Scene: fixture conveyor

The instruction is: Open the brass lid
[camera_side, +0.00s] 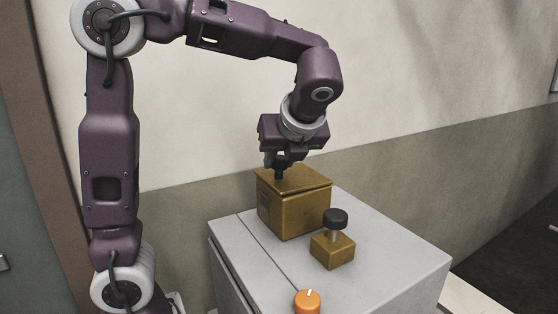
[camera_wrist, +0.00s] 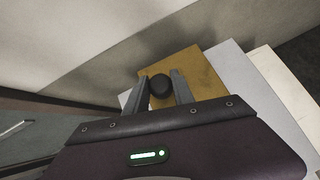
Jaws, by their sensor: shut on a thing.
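A brass box with a flat brass lid (camera_side: 308,183) stands on the grey cabinet top. The lid lies on the box or very nearly so; a thin dark line shows under its edge. My gripper (camera_side: 279,172) is above the lid, pointing down, and is shut on the lid's dark knob. In the wrist view the round black knob (camera_wrist: 160,87) sits between the two fingers, with the brass lid (camera_wrist: 198,72) around and beyond it. The inside of the box is hidden.
A smaller brass block (camera_side: 333,251) with a black mushroom-shaped button (camera_side: 335,218) stands in front of the box. An orange dial (camera_side: 307,300) is at the front edge of the cabinet (camera_side: 395,258). A wall is behind. The cabinet's right side is clear.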

